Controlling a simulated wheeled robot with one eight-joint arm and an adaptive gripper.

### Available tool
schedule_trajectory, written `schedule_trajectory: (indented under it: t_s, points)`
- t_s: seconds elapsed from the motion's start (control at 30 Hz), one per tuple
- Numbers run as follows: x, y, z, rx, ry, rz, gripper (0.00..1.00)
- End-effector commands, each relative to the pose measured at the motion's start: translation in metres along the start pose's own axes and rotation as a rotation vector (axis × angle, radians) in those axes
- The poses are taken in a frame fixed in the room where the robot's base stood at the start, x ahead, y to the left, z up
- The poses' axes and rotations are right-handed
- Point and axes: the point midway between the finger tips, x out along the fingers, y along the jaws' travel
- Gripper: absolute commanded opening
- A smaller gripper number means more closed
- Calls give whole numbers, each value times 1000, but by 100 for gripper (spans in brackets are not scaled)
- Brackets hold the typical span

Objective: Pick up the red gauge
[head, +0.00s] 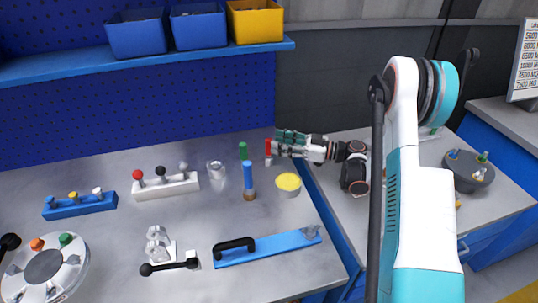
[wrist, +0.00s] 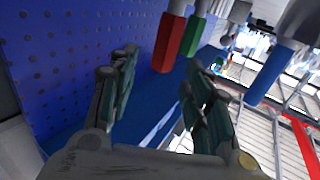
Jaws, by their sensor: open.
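The red gauge (head: 268,146) stands upright near the back right of the grey bench in the head view, a slim red handle on a pale lower end. In the wrist view the red gauge (wrist: 170,40) lies ahead of the gap between my fingers. My gripper (head: 276,143) reaches in from the right, roughly level, with its fingertips right beside the red gauge. In the wrist view my gripper (wrist: 162,66) is open, with nothing between its fingers. Whether a finger touches the gauge I cannot tell.
A green gauge (head: 243,151) and a blue gauge (head: 248,176) stand close by on the left. A yellow-topped round pot (head: 288,185) sits in front. The blue pegboard (head: 180,100) rises behind. A blue plate with a black handle (head: 268,246) lies at the front.

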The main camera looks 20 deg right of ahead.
Motion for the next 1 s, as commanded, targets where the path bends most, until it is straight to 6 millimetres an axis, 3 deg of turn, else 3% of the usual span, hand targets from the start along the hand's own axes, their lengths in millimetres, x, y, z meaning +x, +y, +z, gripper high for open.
schedule_trajectory:
  t_s: [0.3,0.53,0.73,1.0]
  points:
    - [42,-2,2,0,0,-2,45]
    - [44,-1,0,0,0,0,45]
    - [44,-1,0,0,0,0,2]
    - [44,-2,0,0,0,-1,0]
